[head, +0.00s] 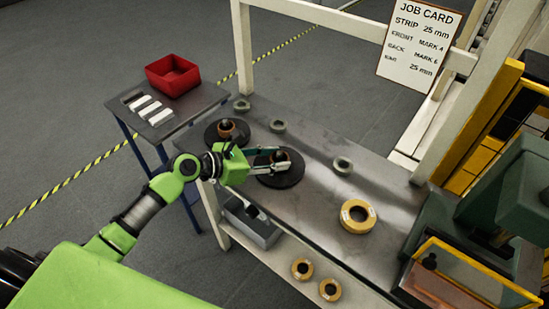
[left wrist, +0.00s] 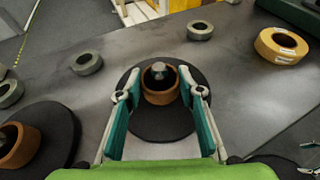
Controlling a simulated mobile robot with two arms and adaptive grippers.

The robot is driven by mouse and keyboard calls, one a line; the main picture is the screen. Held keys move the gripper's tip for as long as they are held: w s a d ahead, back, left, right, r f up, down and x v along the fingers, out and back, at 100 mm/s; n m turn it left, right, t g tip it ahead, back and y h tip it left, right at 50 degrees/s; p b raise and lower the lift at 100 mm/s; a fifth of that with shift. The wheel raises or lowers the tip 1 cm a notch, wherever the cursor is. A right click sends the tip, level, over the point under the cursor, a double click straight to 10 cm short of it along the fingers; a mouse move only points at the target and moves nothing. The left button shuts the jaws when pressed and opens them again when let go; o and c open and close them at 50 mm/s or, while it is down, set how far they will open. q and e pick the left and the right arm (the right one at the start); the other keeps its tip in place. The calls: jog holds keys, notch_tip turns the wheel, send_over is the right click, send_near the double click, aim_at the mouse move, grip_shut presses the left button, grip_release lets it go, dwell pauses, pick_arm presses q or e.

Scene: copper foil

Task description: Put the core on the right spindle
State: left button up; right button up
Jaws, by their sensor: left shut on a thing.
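My left gripper (head: 283,168) is over the right black disc (head: 290,180), one finger on each side of a copper-brown core. In the left wrist view the gripper (left wrist: 160,94) is shut on this core (left wrist: 161,97). The silver-topped post of the right spindle (left wrist: 158,70) shows within the core's opening. The core's underside is hidden, so I cannot tell whether it rests on the disc. Another brown ring (head: 227,127) is on the left black disc (head: 222,139).
Several grey-green rings, one (head: 343,165) to the right, lie on the metal table (head: 310,213). A yellow roll (head: 357,216) lies nearer the green machine (head: 505,200). A side table (head: 187,113) holds a red bin (head: 172,76). A job card (head: 420,40) hangs behind.

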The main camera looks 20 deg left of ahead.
pick_arm(q)
jog(key=shift+f, duration=0.1)
jog(key=o, duration=0.7)
jog(key=shift+o, duration=0.2)
pick_arm(e)
jog(key=shift+d, duration=0.2)
jog(key=shift+d, duration=0.2)
pick_arm(q)
jog(key=shift+s+a, duration=0.1)
jog(key=b+v, duration=0.1)
jog(key=v, duration=0.9)
jog(key=shift+s+a, duration=0.15)
jog(key=shift+s+a+r, duration=0.35)
jog(key=shift+s+r, duration=0.05)
jog(key=shift+r, duration=0.1)
pick_arm(e)
jog(key=shift+d+f, duration=0.1)
jog(key=shift+f, duration=0.4)
jog(key=shift+a, duration=0.2)
